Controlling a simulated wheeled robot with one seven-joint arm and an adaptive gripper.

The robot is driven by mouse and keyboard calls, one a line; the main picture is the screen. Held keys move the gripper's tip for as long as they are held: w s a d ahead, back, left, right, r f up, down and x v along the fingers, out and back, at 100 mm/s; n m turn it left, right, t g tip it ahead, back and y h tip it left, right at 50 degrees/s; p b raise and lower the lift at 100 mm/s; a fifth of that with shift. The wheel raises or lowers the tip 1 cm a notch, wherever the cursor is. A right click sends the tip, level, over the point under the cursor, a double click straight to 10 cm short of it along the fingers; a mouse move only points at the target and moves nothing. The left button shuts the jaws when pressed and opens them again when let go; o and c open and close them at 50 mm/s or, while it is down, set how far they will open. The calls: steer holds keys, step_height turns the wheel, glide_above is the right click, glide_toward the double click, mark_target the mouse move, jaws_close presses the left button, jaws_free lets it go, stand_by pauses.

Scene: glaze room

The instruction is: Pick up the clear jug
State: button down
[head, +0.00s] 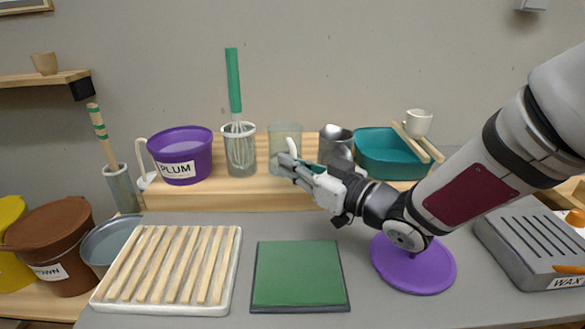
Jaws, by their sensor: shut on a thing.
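The clear jug (281,139) is a pale, see-through vessel with a light handle on its near right side. It is upright at the wooden riser along the back wall, between a glass holding a whisk and a metal pitcher. My gripper (288,166) reaches in from the right and is shut on the jug at its lower front, by the handle. The fingers hide part of the handle and the base. I cannot tell whether the jug's base touches the riser.
Close by on the riser (225,198) are the whisk glass (239,160), a purple PLUM bucket (182,145), the metal pitcher (335,143) and a teal tub (385,160). In front lie a slatted rack (170,265), a green board (298,275) and a purple disc (425,270).

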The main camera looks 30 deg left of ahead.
steer(key=shift+r, duration=0.95)
steer(key=shift+s+r+p, duration=0.15)
steer(key=shift+s+p, duration=0.2)
steer(key=s+d+r+b, duration=0.1)
steer(key=s+d, duration=0.2)
steer(key=s, duration=0.9)
steer(key=shift+s+d, duration=0.25)
steer(key=shift+s, duration=0.05)
steer(key=b, duration=0.2)
steer(key=shift+s+d+b, duration=0.1)
steer(key=shift+s+b, duration=0.3)
steer(key=shift+s+d+r+b, duration=0.1)
steer(key=shift+s+b, duration=0.25)
steer(key=shift+b, duration=0.45)
steer(key=shift+s+d+r+b, duration=0.1)
steer(key=shift+s+b, duration=0.25)
steer(key=shift+b, duration=0.4)
